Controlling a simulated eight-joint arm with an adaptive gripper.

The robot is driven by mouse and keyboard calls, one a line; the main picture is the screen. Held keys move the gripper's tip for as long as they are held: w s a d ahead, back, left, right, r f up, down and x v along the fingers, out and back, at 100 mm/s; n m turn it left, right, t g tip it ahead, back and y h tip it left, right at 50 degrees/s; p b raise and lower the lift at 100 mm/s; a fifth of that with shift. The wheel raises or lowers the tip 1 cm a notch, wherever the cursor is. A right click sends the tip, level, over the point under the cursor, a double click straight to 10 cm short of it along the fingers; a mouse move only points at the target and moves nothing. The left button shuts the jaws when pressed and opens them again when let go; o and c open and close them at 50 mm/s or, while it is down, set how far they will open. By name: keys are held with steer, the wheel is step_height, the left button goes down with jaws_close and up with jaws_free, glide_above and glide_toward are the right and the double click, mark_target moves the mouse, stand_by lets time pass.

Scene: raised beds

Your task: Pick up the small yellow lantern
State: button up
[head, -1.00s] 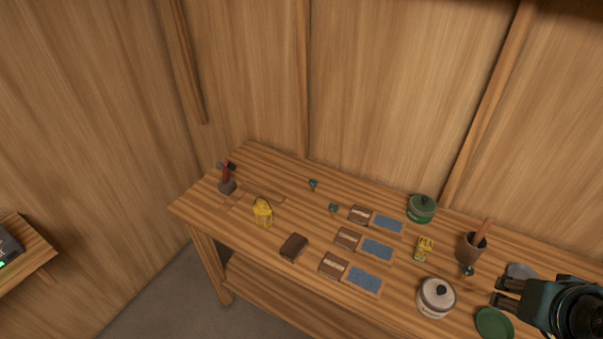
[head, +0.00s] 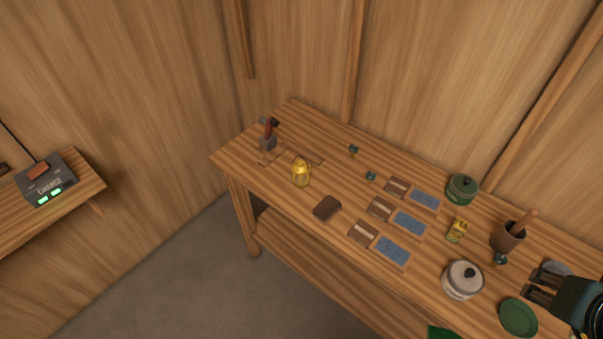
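The small yellow lantern (head: 301,174) stands upright on the left part of the wooden workbench (head: 240,161). My gripper (head: 533,281) is at the lower right of the head view, over the bench's right part and far from the lantern. Its two dark fingers point left and look apart, with nothing seen between them. The rest of my arm is cut off by the picture's right edge.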

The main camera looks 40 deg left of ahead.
mark_target(300, 162)
steer(key=shift+o, duration=0.7)
steer(key=o, duration=0.5)
steer(key=w+a+r+n+g+y+p, duration=0.1)
steer(key=w+a+r+n, duration=0.1)
steer(key=w+a+n, duration=0.35)
steer(key=w+a+r+n+g, duration=0.1)
steer(key=w+a+r+n, duration=0.1)
steer(key=w+a, duration=0.55)
steer(key=w+a+f+n+g+p, duration=0.1)
steer(key=w+a+n, duration=0.15)
steer(key=a, duration=0.75)
steer(key=w+a+f+n+g, duration=0.1)
steer(key=w+a+f+n, duration=0.15)
steer(key=a, duration=0.65)
steer(key=s+a+f+n+g, duration=0.1)
steer(key=a+f+n, duration=0.3)
steer(key=a, duration=0.8)
steer(key=s+a+f+n+g+p, duration=0.1)
steer(key=s+a+f+n, duration=0.2)
steer(key=a+f, duration=0.5)
steer(key=s+a+f+n+g+h+p, duration=0.1)
steer(key=s+a+f+n, duration=0.2)
steer(key=a, duration=1.4)
step_height(300, 162, down, 3)
steer(key=shift+n, duration=0.85)
steer(key=shift+s+a+f, duration=0.1)
steer(key=shift+a+f, duration=0.05)
steer(key=shift+f, duration=0.05)
